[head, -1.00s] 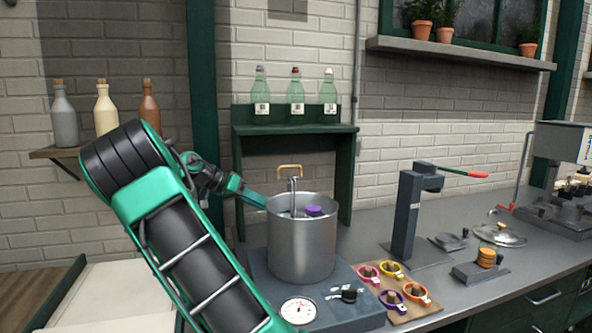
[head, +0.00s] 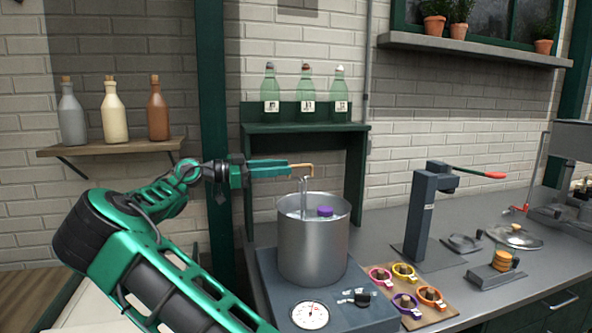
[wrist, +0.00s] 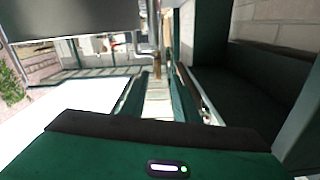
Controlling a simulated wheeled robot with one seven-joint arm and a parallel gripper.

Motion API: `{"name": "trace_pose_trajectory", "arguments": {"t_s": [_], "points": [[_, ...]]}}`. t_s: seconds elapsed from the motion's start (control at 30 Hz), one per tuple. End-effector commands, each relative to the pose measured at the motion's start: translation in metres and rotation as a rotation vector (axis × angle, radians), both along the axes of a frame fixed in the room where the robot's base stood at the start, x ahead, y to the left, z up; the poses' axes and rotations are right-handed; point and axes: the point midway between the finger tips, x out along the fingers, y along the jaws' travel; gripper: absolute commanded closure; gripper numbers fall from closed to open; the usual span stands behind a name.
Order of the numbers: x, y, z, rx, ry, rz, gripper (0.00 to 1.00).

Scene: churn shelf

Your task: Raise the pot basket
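The steel pot (head: 313,250) stands on a grey base with a dial. The basket's metal stem (head: 304,200) rises out of it to a wooden handle (head: 303,167). A purple-topped thing (head: 325,211) shows inside the pot; the rest of the basket is hidden by the wall. My gripper (head: 284,169) is level with the handle, its fingertips overlapping the handle's left end in the head view. In the wrist view my gripper's fingers (wrist: 162,78) stand apart with a gap between them, and the pot (wrist: 70,14) fills the top left. I cannot tell whether they touch the handle.
A green shelf (head: 305,128) with several bottles stands behind the pot. A board with colored clamp rings (head: 405,288) lies to its right, beside a lever press (head: 420,215) with a red-tipped handle. Bottles stand on a wall shelf (head: 110,147) at left.

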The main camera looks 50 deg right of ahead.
Motion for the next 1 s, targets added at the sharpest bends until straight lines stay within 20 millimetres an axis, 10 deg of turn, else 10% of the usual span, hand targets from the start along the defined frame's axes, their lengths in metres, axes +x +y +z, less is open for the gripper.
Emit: {"name": "trace_pose_trajectory", "arguments": {"t_s": [0.33, 0.8, 1.0], "points": [[-0.028, -0.046, 0.000, 0.003, 0.001, -0.001, 0.72], [-0.034, -0.056, 0.000, 0.002, 0.000, 0.001, 0.72], [-0.033, -0.056, 0.000, 0.002, 0.001, 0.003, 1.00]]}}
